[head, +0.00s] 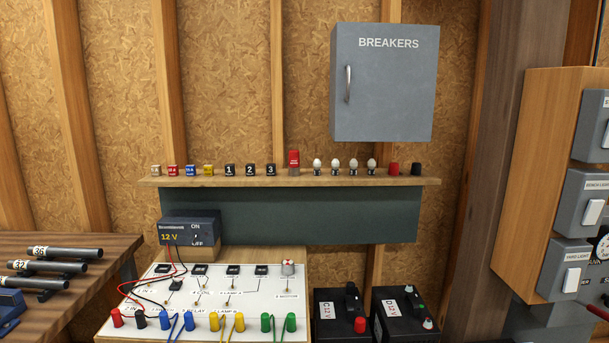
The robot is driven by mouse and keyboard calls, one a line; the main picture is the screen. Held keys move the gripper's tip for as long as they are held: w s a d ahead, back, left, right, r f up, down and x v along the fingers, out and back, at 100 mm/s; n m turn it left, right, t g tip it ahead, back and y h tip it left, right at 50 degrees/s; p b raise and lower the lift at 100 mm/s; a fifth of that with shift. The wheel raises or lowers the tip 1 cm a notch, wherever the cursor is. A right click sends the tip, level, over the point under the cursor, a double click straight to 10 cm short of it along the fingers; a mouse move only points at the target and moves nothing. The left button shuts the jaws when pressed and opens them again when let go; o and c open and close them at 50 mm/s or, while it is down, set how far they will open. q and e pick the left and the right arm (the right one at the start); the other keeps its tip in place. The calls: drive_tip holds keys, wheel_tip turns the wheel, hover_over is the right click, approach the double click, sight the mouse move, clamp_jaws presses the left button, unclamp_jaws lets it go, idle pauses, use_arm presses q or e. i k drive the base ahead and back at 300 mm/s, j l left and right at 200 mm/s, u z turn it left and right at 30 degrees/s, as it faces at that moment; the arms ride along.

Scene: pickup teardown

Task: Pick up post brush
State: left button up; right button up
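I cannot make out for sure which thing is the post brush. A red cylinder with a small white label and a greyish lower part (293,160) stands upright on the wooden shelf (220,182), taller than the items beside it; its label is too small to read, and it may be the brush. Nothing is holding it. Neither of my grippers is in view.
Along the shelf stand small coloured pieces, numbered black blocks (250,170), bulbs (335,165), a red cap (394,169) and a black cap (416,169). Below are a wired panel (215,305) and two black batteries (335,325). A grey breaker box (385,85) hangs above.

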sight(294, 155)
drive_tip(key=i+l+z, duration=0.25)
drive_tip(key=i+l, duration=0.3)
drive_tip(key=i+l+z, duration=0.25)
drive_tip(key=i+l, duration=0.25)
drive_tip(key=j, duration=0.3)
drive_tip(key=k+j, duration=0.15)
drive_tip(key=j, duration=0.15)
